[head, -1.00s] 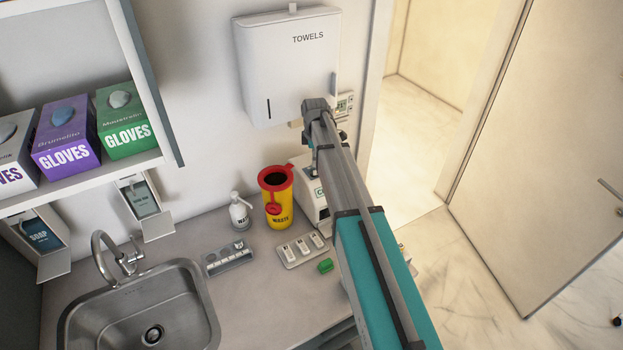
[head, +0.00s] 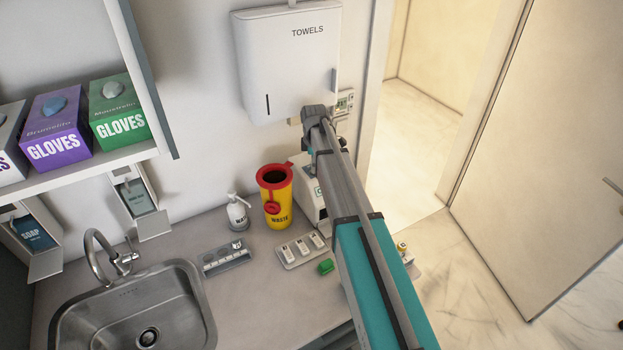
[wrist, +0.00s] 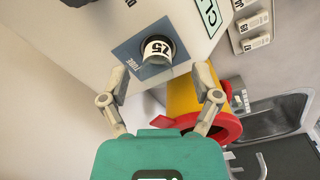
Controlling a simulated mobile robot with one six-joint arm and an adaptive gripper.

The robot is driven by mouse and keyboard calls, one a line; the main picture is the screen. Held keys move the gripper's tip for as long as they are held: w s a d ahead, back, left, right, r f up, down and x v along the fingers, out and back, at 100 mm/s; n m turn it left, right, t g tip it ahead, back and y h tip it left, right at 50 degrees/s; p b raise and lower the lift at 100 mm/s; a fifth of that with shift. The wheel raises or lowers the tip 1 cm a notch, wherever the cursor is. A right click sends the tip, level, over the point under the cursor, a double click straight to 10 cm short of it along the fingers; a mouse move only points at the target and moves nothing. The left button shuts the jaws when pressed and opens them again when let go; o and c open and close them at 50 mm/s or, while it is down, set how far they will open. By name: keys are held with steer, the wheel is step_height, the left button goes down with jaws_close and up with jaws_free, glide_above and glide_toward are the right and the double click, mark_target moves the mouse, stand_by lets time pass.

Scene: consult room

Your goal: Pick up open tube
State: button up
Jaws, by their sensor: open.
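In the wrist view, a tube (wrist: 158,52) with a white, numbered label sits in a dark round hole. The hole is in a blue square marked TUBE on a white device (wrist: 75,35). The device also shows in the head view (head: 306,186), partly behind my arm. My gripper (wrist: 161,71) is open and empty. Its two fingers are spread on either side of the tube's line, and the tube lies a little beyond the fingertips, apart from them. In the head view my arm hides the tube and the gripper's fingers.
A yellow waste bin with a red rim (head: 277,196) stands left of the device, and close to the right finger in the wrist view. A white pump bottle (head: 238,212), a grey tray with labelled pieces (head: 302,248), a green block (head: 326,267) and a sink (head: 140,315) share the counter.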

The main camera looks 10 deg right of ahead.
steer(key=shift+f+b, duration=0.5)
steer(key=shift+f, duration=0.35)
steer(key=shift+c, duration=0.2)
steer(key=c, duration=1)
steer(key=shift+o, duration=0.2)
steer(key=shift+r, duration=0.2)
step_height(320, 180, up, 10)
steer(key=p, duration=1)
steer(key=shift+f, duration=0.15)
